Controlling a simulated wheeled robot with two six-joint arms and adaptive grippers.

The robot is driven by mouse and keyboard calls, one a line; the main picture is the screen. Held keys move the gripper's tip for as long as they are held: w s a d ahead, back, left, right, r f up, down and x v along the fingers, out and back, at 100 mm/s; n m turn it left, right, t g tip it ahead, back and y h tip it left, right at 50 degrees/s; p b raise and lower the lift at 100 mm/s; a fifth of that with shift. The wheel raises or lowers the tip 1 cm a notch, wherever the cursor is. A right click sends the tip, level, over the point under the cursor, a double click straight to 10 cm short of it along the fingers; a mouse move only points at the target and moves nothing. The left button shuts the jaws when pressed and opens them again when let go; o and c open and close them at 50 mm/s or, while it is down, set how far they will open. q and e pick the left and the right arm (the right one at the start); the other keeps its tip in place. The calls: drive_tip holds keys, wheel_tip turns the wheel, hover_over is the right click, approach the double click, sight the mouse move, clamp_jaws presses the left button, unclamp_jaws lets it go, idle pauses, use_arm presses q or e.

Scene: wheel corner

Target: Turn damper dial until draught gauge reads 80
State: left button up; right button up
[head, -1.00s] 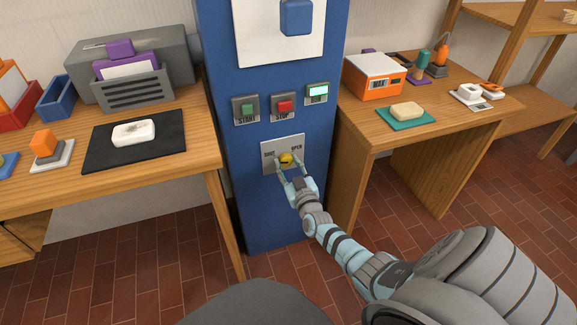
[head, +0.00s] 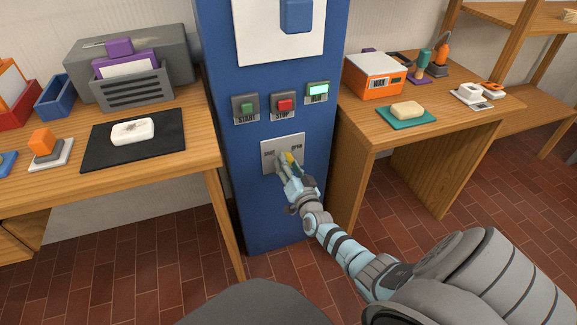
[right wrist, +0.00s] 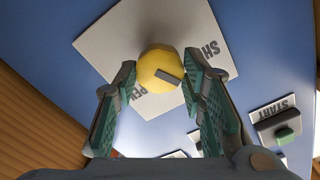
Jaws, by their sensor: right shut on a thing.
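The yellow damper dial (head: 291,157) sits on a grey plate (head: 281,142) marked SHUT and OPEN, on the front of the blue column. In the right wrist view the dial (right wrist: 156,66) shows a grey pointer mark directed to the lower right, between the two words. My right gripper (head: 287,161) is shut on the dial, one finger on each side. It hides part of the dial in the head view. The draught gauge appears to be the small lit green display (head: 318,91) above right; its figures are too small to read. My left gripper is not in view.
The START button (head: 247,107) and STOP button (head: 284,104) are above the plate. The left table (head: 205,150) and right table (head: 365,128) stand close on either side of the column. The START button also shows in the right wrist view (right wrist: 286,136).

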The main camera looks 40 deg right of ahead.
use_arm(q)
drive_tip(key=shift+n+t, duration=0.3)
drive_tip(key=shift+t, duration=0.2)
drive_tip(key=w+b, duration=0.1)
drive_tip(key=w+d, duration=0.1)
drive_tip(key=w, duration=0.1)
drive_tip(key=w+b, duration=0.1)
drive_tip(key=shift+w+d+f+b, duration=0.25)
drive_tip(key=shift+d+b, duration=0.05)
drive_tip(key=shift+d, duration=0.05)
use_arm(e)
drive_tip(key=m, duration=1.4)
drive_tip(key=shift+f, duration=0.1)
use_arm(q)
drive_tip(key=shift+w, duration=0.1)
use_arm(e)
drive_tip(key=shift+m, duration=0.3)
drive_tip(key=o, duration=1.1)
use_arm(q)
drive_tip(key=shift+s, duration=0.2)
use_arm(e)
drive_tip(key=shift+o, duration=0.2)
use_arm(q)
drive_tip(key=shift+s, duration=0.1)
